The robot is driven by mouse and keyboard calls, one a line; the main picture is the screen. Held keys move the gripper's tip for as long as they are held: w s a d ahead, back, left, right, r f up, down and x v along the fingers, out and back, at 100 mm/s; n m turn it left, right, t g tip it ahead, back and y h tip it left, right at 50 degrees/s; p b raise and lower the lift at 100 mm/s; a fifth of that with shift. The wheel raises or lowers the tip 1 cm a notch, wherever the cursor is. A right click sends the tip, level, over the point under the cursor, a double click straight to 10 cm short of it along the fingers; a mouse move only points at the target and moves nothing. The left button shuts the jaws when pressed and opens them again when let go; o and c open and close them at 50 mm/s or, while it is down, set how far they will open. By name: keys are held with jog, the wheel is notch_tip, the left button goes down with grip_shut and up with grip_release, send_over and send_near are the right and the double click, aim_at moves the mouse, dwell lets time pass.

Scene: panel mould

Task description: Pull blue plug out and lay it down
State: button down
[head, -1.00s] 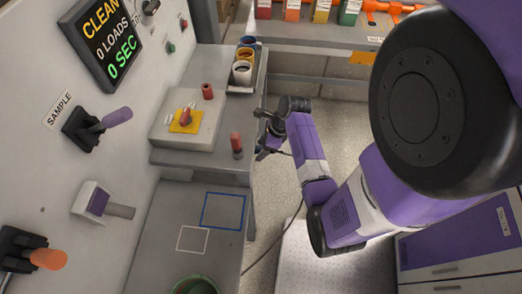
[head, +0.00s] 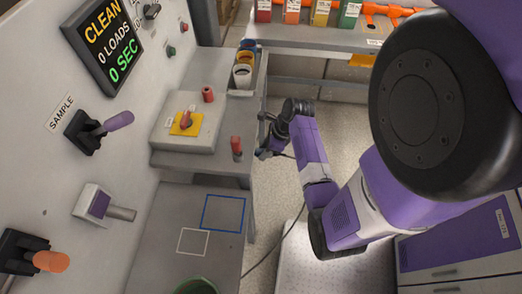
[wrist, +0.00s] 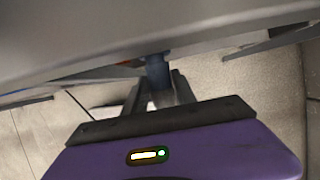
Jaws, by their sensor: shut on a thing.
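The blue plug (wrist: 157,70) shows in the wrist view as a short dark blue cylinder just under a grey edge. My gripper (wrist: 160,88) is shut on it, one finger on each side. Whether its far end is still seated in a socket is hidden by the grey surface above. In the head view my gripper (head: 264,134) is at the right side of the grey bench, low beside its edge, and the plug cannot be made out there. A blue outlined square (head: 223,212) and a white outlined square (head: 193,241) are bare on the lower grey surface.
A red upright piece (head: 236,146) stands near the bench's right edge, close to my gripper. Another red piece (head: 208,95) and a yellow plate with a red knob (head: 187,123) are on the bench. A green bowl (head: 196,286) is at the front. Levers stick out from the left panel.

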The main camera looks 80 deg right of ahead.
jog(key=shift+s+d+p, duration=0.15)
jog(key=shift+s+p, duration=0.7)
jog(key=shift+s, duration=1.25)
jog(key=shift+s+d+p, duration=0.15)
jog(key=shift+s+p, duration=0.7)
jog(key=shift+s, duration=1.15)
jog(key=shift+r, duration=0.1)
